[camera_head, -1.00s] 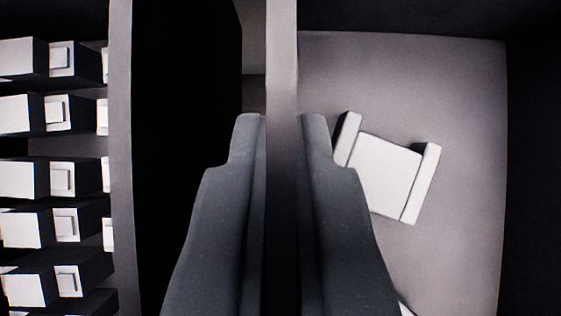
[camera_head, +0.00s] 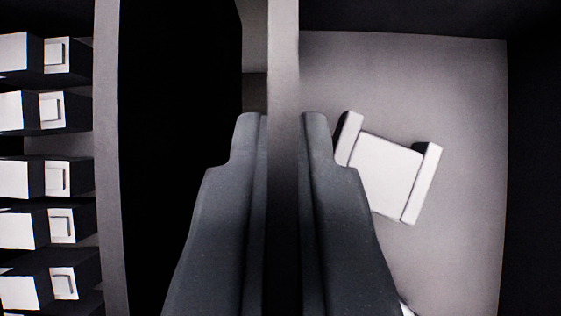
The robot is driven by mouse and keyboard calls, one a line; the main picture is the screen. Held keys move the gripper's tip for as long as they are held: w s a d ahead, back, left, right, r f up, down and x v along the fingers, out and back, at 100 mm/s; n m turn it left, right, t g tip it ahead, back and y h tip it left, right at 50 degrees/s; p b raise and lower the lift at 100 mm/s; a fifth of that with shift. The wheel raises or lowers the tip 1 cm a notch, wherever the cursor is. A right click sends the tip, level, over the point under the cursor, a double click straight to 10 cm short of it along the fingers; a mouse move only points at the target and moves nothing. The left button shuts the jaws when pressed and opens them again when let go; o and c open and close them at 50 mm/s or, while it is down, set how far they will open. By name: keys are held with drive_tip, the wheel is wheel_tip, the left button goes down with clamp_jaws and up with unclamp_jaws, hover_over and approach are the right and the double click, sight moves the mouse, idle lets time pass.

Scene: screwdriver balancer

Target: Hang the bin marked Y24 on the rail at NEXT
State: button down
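My gripper (camera_head: 284,118) points away from the camera, with its two dark fingers on either side of an upright grey wall. This wall is the near-left side of a bin (camera_head: 470,75) that fills the right half of the view. The fingers appear closed on the wall. Inside the bin lies a white H-shaped part (camera_head: 388,172), turned at a slant. A sliver of another white piece shows beside the right finger at the bottom. No label is visible, so I cannot read Y24 or NEXT. The rail cannot be made out.
To the left, across a black gap, stands another grey wall (camera_head: 108,160). Beyond it is a column of several dark blocks with white faces (camera_head: 57,177). A small grey patch shows beyond the fingers at the top. The far right is black.

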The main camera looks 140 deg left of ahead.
drive_tip(key=shift+f, duration=0.1)
idle(0.3)
drive_tip(key=c, duration=1.6)
unclamp_jaws()
drive_tip(key=shift+o, duration=0.2)
drive_tip(key=b+v, duration=0.1)
drive_tip(key=v, duration=1.1)
drive_tip(key=shift+s, duration=0.1)
drive_tip(key=shift+v, duration=0.8)
drive_tip(key=shift+w+r+p+v, duration=0.1)
drive_tip(key=shift+p+v, duration=0.05)
drive_tip(key=shift+v, duration=1.3)
drive_tip(key=shift+w+r+p+v, duration=0.1)
drive_tip(key=shift+w+p+v, duration=0.05)
drive_tip(key=shift+v, duration=1.3)
drive_tip(key=shift+d+r, duration=0.1)
